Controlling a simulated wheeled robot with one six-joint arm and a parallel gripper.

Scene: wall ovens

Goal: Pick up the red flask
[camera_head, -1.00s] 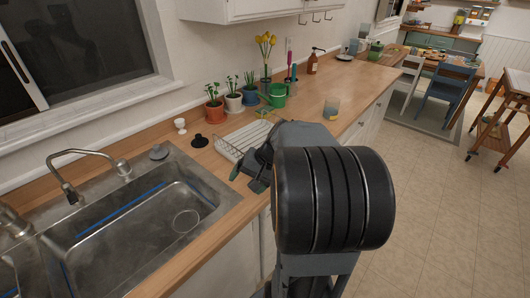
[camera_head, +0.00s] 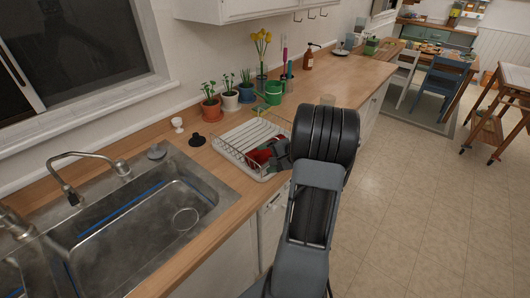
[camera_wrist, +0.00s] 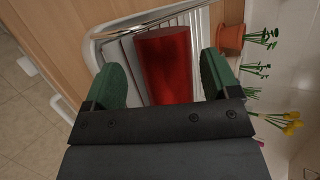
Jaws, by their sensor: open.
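The red flask (camera_wrist: 167,65) lies in the white dish rack (camera_wrist: 98,30), between the two green fingers of my gripper (camera_wrist: 165,80) in the wrist view. The fingers stand apart, one on each side of it, and a gap shows at least on the left. In the head view the flask (camera_head: 259,157) shows as a red patch in the rack (camera_head: 225,148), partly hidden by my gripper (camera_head: 272,153). My arm covers the right end of the rack there.
A sink (camera_head: 140,225) is to the left of the rack. Potted plants (camera_head: 211,108) and a green watering can (camera_head: 273,93) stand behind it against the wall. The counter to the back right (camera_head: 345,72) is mostly clear.

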